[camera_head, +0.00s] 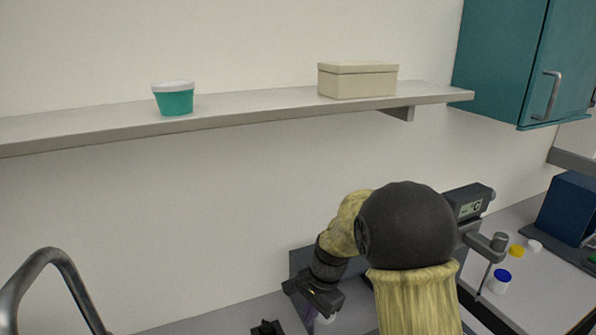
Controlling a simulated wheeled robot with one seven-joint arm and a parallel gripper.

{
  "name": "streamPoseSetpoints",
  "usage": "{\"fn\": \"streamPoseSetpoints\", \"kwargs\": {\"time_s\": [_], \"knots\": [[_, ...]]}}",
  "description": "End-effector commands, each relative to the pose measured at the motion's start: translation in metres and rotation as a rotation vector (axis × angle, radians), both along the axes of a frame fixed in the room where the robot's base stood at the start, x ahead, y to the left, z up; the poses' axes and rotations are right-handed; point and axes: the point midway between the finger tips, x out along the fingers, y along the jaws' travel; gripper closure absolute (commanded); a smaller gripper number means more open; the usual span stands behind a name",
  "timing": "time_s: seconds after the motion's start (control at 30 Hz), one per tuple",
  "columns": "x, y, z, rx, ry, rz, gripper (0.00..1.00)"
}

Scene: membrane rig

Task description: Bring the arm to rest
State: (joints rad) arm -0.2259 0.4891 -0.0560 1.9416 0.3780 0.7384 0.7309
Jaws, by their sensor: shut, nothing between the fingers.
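My arm rises from the bottom of the head view, bends at a large dark round joint and reaches down to the left. My gripper (314,300) is the small dark end of it, low over the bench in front of a grey block. It is shut, with nothing seen held. Its fingertips are small and hard to make out.
A wall shelf (230,112) carries a teal tub (175,98) and a beige box (357,80). A teal cabinet (505,60) hangs at the upper right. A device with a display (469,207) stands close behind my arm. Small capped jars (500,281) sit right; a curved metal tube (50,262) rises left.

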Motion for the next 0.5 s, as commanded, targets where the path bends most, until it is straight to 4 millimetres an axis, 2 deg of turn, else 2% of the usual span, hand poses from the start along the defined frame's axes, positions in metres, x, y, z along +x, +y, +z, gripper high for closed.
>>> {"fn": "streamPoseSetpoints", "kwargs": {"time_s": [0.03,0.1,0.3,0.4,0.5], "knots": [[-0.014,-0.019,0.005,-0.023,-0.043,0.064,1.0],[-0.032,-0.041,0.01,-0.06,-0.1,0.17,1.0],[-0.09,-0.094,0.02,-0.177,-0.241,0.489,1.0],[-0.118,-0.112,0.021,-0.235,-0.295,0.642,1.0],[-0.138,-0.123,0.021,-0.275,-0.327,0.755,1.0]]}}
